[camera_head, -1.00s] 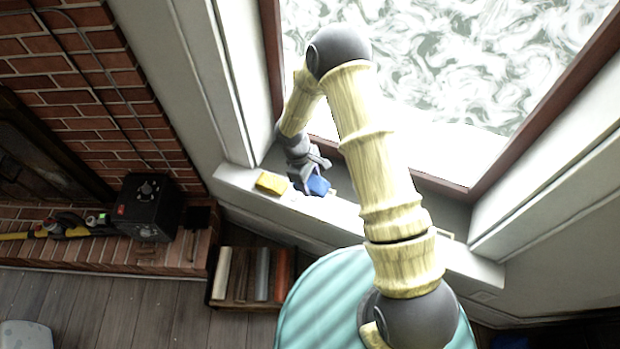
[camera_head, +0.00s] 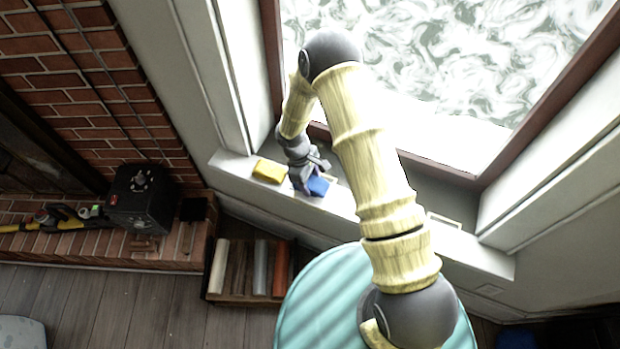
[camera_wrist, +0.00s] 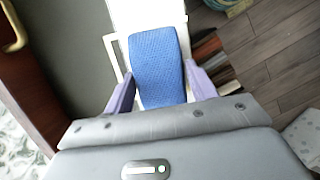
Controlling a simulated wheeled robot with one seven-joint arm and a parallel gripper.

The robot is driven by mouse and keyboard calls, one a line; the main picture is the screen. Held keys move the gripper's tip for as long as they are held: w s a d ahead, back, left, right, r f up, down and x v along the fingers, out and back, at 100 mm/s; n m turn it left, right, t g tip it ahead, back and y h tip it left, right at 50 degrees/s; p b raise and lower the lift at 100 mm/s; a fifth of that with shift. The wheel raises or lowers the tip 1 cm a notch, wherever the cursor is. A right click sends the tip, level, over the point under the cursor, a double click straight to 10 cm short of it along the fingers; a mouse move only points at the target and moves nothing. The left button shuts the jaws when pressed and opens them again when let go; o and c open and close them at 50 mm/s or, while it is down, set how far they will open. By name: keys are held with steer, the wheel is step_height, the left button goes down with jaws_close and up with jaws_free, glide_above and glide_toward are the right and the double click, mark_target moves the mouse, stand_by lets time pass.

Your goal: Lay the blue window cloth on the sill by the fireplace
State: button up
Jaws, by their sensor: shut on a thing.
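The blue window cloth (camera_head: 318,187) is at my gripper (camera_head: 307,186), over the white window sill (camera_head: 345,205) near the fireplace corner. In the wrist view the cloth (camera_wrist: 157,68) is a flat blue textured piece between the two purple fingers of my gripper (camera_wrist: 160,90), which is shut on it. The sill shows behind the cloth in that view. Whether the cloth touches the sill I cannot tell for sure; it looks very close to it. Part of the cloth is hidden by the gripper.
A yellow cloth or sponge (camera_head: 270,171) lies on the sill just left of my gripper. A white frame-like item (camera_wrist: 112,55) is beside the cloth. The window stands behind. A black box (camera_head: 143,200) is on the brick hearth (camera_head: 180,255). A rack (camera_head: 250,272) stands below.

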steer(key=shift+f, duration=0.4)
steer(key=shift+f+b, duration=0.6)
stand_by(0.6)
steer(key=o, duration=1)
steer(key=shift+c, duration=0.2)
steer(key=b+v, duration=0.1)
steer(key=v, duration=1.6)
steer(key=shift+a+r, duration=0.2)
